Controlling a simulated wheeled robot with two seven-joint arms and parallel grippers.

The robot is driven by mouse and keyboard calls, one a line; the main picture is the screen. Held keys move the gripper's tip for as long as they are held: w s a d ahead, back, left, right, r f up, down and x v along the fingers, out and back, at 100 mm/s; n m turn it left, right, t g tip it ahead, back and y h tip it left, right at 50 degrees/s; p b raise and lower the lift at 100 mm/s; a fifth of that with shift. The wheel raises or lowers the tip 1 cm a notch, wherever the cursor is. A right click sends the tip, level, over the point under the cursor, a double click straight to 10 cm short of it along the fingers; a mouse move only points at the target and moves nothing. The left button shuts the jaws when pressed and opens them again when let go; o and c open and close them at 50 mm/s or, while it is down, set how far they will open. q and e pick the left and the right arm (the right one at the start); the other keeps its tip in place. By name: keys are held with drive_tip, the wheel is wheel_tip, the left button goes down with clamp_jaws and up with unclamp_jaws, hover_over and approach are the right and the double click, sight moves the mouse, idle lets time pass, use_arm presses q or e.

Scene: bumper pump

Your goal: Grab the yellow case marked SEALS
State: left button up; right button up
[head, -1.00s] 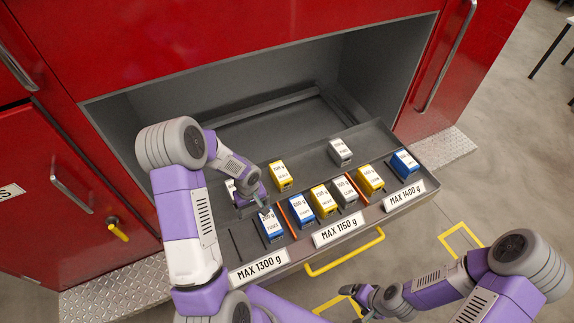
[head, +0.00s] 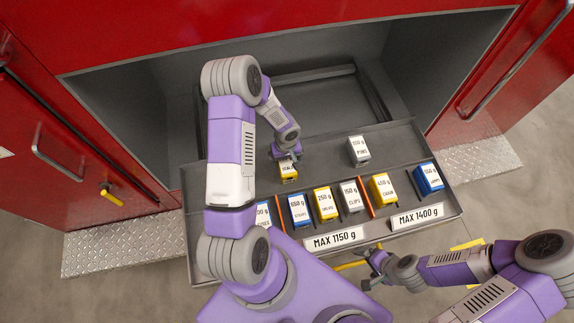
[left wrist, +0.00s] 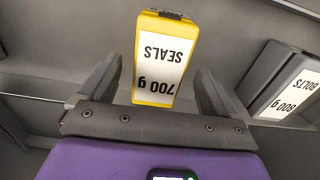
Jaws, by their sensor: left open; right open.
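Gaps show between the case and the fingers. In the head view the SEALS case (head: 288,172) stands at the back of the drawer, partly hidden by my left gripper (head: 287,155) above it. My right gripper (head: 372,268) is open and empty, in front of the drawer near its yellow handle.
A grey BOLTS case (left wrist: 290,82) stands to the right in the left wrist view. The drawer's front row holds several cases, including a yellow one (head: 382,188) and a blue one (head: 428,178), with orange dividers. A grey PINS case (head: 358,150) stands behind.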

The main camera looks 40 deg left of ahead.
use_arm(q)
drive_tip(key=shift+f, duration=1.3)
drive_tip(key=shift+w, duration=0.1)
drive_tip(key=c, duration=1.6)
